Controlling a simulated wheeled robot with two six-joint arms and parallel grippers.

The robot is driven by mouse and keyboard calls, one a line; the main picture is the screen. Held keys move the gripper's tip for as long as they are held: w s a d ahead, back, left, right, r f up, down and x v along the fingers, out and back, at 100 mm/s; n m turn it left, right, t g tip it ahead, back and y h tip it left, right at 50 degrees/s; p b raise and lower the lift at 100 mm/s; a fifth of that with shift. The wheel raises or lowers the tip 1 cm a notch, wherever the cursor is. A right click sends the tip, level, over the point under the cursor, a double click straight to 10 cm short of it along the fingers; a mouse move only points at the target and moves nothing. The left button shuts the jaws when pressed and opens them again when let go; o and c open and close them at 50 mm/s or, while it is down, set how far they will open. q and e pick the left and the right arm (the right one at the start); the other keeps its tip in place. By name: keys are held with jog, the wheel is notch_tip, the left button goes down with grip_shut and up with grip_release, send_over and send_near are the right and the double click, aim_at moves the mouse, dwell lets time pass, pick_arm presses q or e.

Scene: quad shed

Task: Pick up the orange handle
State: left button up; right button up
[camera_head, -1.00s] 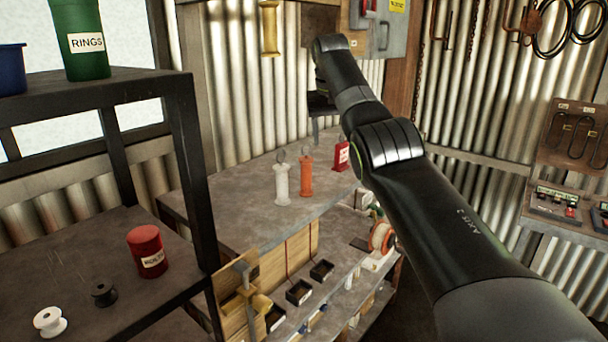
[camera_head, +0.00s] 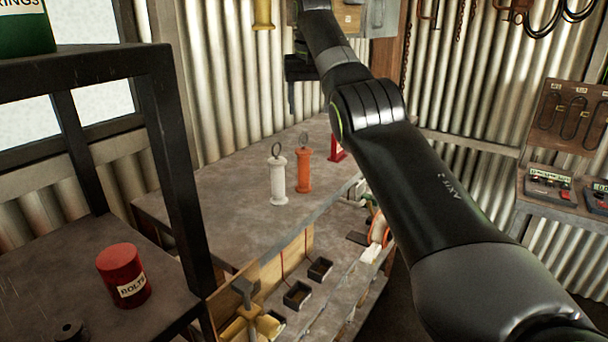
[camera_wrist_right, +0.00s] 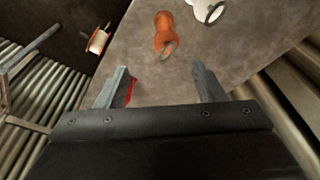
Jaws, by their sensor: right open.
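The orange handle (camera_head: 304,172) stands upright on the grey workbench top (camera_head: 225,200), with a metal ring at its top. It also shows in the right wrist view (camera_wrist_right: 164,38), ahead of the fingers. A white handle (camera_head: 278,180) of the same shape stands just left of it in the head view, and at the top of the wrist view (camera_wrist_right: 207,10). My right gripper (camera_wrist_right: 163,82) is open, its two fingers apart with no handle between them. In the head view the gripper is above and behind the handles, partly hidden by my arm. My left gripper is not in view.
A red object (camera_head: 337,152) stands behind the orange handle, partly hidden by my arm; some red shows by a finger in the wrist view. A dark shelf (camera_head: 180,150) with a red bolts can (camera_head: 123,275) stands at left. A lower shelf holds small black bins (camera_head: 298,294).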

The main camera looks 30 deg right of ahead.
send_over(304, 147)
jog(key=f, duration=0.5)
jog(key=shift+s+d, duration=0.15)
jog(key=shift+s, duration=0.15)
jog(key=shift+w+f+p, duration=0.2)
jog(key=shift+f+p, duration=0.4)
jog(key=shift+f, duration=0.1)
jog(key=shift+s+f, duration=0.1)
jog(key=shift+f, duration=0.15)
jog(key=shift+s+f, duration=0.1)
jog(key=shift+f, duration=0.1)
jog(key=f+p, duration=0.2)
jog(key=w+f+p, duration=0.1)
jog(key=f, duration=0.1)
jog(key=shift+f+p, duration=0.15)
jog(key=shift+p, duration=0.2)
jog(key=shift+f, duration=0.45)
jog(key=shift+w, duration=0.1)
jog(key=c, duration=0.4)
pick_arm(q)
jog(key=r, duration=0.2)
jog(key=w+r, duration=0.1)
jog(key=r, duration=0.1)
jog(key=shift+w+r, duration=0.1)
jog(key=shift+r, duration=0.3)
pick_arm(e)
jog(key=c, duration=0.9)
jog(key=shift+r, duration=0.1)
